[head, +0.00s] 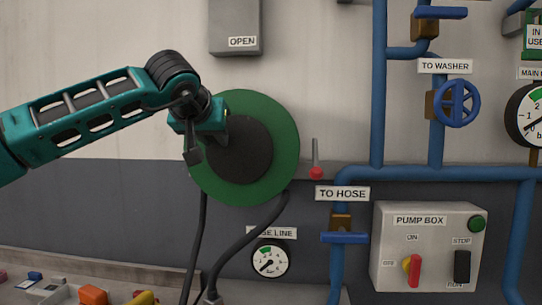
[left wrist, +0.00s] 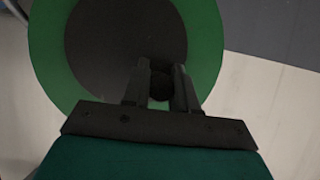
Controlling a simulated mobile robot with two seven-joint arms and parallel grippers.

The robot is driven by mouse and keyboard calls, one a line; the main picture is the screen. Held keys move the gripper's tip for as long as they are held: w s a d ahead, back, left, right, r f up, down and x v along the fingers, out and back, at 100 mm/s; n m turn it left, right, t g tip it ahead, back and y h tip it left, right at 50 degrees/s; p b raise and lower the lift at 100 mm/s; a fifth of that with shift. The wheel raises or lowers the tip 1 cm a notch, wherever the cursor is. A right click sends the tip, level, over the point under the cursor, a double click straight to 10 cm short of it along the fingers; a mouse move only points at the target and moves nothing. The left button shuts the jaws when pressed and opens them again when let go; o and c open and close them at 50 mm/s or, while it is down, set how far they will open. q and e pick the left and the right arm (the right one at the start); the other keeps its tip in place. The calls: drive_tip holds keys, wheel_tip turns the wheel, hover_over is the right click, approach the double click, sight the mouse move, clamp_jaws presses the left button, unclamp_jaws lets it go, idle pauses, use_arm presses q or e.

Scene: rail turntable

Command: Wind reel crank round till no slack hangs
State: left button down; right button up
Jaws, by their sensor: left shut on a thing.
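The green hose reel (head: 283,150) with a dark round centre is mounted on the wall, and it also fills much of the left wrist view (left wrist: 45,55). My left gripper (head: 226,130) is at the reel's upper left face. In the left wrist view its two dark fingers (left wrist: 160,88) close on the dark round crank knob (left wrist: 160,84). The rest of the crank is hard to make out. The black hose (head: 262,222) hangs below the reel in two strands, the right one curving down to the lower left. My right gripper is not in view.
A lever with a red knob (head: 316,172) is right of the reel. Blue pipes (head: 379,90), a blue valve wheel (head: 457,103) and a pump box (head: 425,245) are further right. A gauge (head: 270,261) sits below. Small coloured items lie at the lower left.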

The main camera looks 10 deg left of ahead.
sight(214, 167)
use_arm(q)
drive_tip(key=shift+a+f, duration=0.25)
drive_tip(key=shift+a, duration=0.15)
drive_tip(key=shift+a+f+b, duration=0.3)
drive_tip(key=shift+f+b, duration=0.05)
drive_tip(key=shift+f, duration=0.45)
drive_tip(key=shift+f+b, duration=0.4)
drive_tip(key=shift+f, duration=0.25)
drive_tip(key=shift+f+b, duration=0.4)
drive_tip(key=shift+f, duration=0.3)
drive_tip(key=shift+d+f, duration=0.1)
drive_tip(key=shift+f, duration=0.1)
